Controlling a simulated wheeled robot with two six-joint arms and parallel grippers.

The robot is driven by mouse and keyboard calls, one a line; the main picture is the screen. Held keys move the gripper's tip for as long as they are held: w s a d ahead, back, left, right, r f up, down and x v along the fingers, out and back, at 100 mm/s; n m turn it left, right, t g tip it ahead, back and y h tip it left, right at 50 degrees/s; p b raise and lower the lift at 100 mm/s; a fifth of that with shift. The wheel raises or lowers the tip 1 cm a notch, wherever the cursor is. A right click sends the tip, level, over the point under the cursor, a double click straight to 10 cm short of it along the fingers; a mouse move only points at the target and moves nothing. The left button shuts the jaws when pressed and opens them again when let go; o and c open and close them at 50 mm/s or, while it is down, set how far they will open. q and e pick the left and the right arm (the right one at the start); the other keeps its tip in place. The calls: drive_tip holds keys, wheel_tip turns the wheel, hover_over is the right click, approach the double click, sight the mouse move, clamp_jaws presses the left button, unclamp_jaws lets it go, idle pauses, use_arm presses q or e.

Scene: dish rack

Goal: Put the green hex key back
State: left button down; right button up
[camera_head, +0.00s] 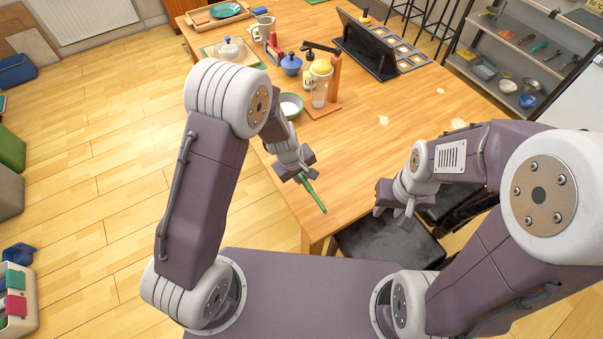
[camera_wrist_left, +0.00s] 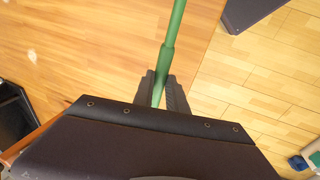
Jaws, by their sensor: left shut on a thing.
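The green hex key (camera_head: 314,195) shows as a thin green rod sticking out of my left gripper (camera_head: 302,179) beside the table's near left edge. In the left wrist view the green rod (camera_wrist_left: 174,35) runs up from between the dark fingers of my left gripper (camera_wrist_left: 162,88), which is shut on it. A thicker sleeve shows partway along the rod. The wooden table edge and floor lie below it. My right gripper (camera_head: 394,210) hangs low near the table's front edge, with its fingers apart and nothing seen between them.
A white bowl (camera_head: 290,106), a blue pot (camera_head: 291,65) and a wooden stand with a glass (camera_head: 319,94) stand on the table (camera_head: 360,150). The near tabletop is clear. A black stool (camera_head: 390,245) stands by the front edge.

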use_arm(q)
drive_tip(key=shift+w, duration=0.3)
drive_tip(key=shift+f+b, duration=0.35)
drive_tip(key=shift+f, duration=0.1)
wheel_tip(320, 180, down, 6)
drive_tip(key=b, duration=0.6)
drive_tip(key=shift+r, duration=0.1)
drive_tip(key=c, duration=1.6)
unclamp_jaws()
drive_tip(key=shift+c, duration=0.2)
drive_tip(key=o, duration=0.6)
drive_tip(key=shift+c, duration=0.2)
